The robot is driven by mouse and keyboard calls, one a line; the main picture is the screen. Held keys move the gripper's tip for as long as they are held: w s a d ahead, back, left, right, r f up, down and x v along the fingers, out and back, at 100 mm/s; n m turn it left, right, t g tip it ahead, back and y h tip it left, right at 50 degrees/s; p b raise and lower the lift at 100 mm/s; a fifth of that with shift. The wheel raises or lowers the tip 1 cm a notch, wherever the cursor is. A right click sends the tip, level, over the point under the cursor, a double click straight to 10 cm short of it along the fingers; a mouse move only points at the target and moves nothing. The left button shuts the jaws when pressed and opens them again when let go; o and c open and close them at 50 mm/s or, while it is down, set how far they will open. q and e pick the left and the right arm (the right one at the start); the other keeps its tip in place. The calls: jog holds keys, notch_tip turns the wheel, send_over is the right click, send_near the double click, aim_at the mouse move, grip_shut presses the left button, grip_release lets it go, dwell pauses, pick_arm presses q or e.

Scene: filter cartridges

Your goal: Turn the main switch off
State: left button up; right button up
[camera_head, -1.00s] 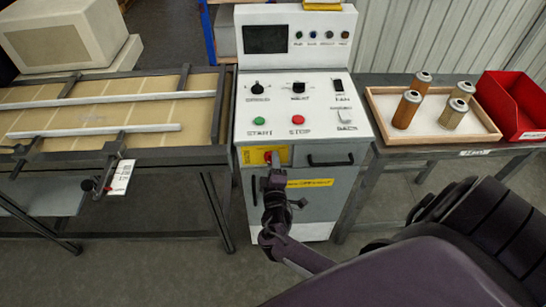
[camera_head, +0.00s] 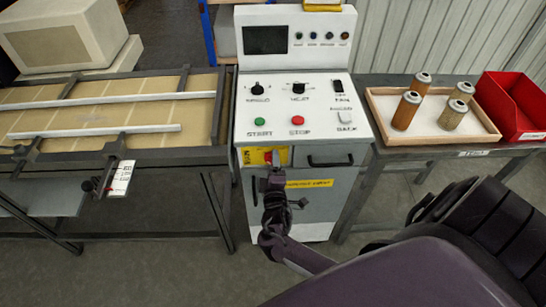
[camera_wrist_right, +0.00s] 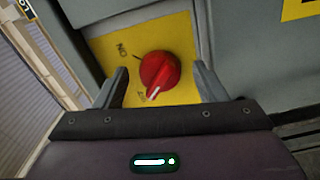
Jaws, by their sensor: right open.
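The main switch is a red rotary knob (camera_head: 268,157) on a yellow plate (camera_head: 250,157) on the machine's front, under the green and red buttons. In the right wrist view the knob (camera_wrist_right: 160,72) shows whole, its white mark pointing down-left at small lettering that I cannot read fully. An "ON" label (camera_wrist_right: 122,50) is at its upper left. My right gripper (camera_wrist_right: 162,82) is open, with one finger on each side of the knob and visible gaps to it. In the head view my right gripper (camera_head: 274,175) is just below and in front of the knob. My left gripper is not in view.
The machine panel (camera_head: 300,90) carries knobs and buttons. A drawer handle (camera_head: 331,161) is right of the switch. A table (camera_head: 105,155) with rails stands left. At right are a wooden tray (camera_head: 445,138) with several cartridges and a red bin (camera_head: 515,105).

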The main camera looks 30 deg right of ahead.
jog(key=shift+s, duration=0.1)
jog(key=v, duration=0.7)
jog(key=shift+s+a+b, duration=0.25)
jog(key=shift+b, duration=0.2)
